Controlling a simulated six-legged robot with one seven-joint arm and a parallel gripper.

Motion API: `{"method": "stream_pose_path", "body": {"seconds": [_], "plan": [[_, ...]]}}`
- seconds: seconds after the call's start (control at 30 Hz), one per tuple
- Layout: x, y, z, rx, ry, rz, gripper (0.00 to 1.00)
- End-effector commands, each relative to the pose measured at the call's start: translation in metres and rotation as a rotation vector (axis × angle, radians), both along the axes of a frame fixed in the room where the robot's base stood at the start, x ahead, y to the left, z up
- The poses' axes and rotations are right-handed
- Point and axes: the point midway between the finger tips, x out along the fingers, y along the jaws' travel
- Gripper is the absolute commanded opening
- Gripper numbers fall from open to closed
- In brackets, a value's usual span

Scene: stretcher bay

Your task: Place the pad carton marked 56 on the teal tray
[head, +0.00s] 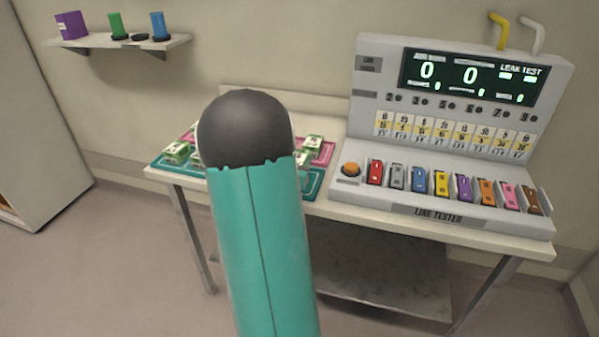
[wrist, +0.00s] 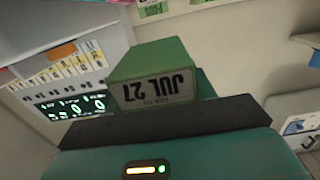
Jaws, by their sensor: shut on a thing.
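My gripper (wrist: 165,106) is shut on a green carton (wrist: 150,62) in the wrist view. The carton's pale label reads "JUL 27" upside down; no 56 shows on the faces in sight. The held carton and my gripper are hidden behind my arm in the head view. Teal tray surfaces show on the table to the left (head: 160,163) and right (head: 314,184) of my arm. I cannot tell which is the task's tray. Small green-and-white cartons stand at the left (head: 178,151) and right (head: 314,141); their numbers are too small to read.
Pink tray surface (head: 326,153) shows behind the teal at right. A grey line tester (head: 440,190) with coloured blocks fills the table's right side. A wall shelf (head: 125,43) holds a purple box and two cylinders. My arm hides the middle of the tray area.

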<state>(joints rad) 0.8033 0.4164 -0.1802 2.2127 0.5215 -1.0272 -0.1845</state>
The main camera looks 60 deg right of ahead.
Motion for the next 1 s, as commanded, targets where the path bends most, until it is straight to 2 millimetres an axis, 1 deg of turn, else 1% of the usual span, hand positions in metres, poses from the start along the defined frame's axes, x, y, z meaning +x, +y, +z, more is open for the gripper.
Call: {"method": "stream_pose_path", "body": {"seconds": [0.03, 0.1, 0.2, 0.37, 0.5, 0.57, 0.97, 1.0], "plan": [[0.0, -0.008, -0.009, 0.001, 0.002, -0.002, 0.26], [0.002, -0.015, -0.018, 0.0, 0.002, -0.001, 0.26], [0.003, -0.023, -0.026, -0.001, 0.0, 0.0, 0.26], [0.003, -0.029, -0.034, -0.001, 0.0, 0.0, 0.26], [0.004, -0.03, -0.055, 0.002, 0.002, 0.0, 0.26], [0.004, -0.03, -0.062, 0.0, 0.001, 0.0, 0.26], [0.004, -0.03, -0.068, -0.002, 0.0, 0.001, 0.26], [0.004, -0.03, -0.067, -0.001, 0.0, 0.001, 0.62]]}}
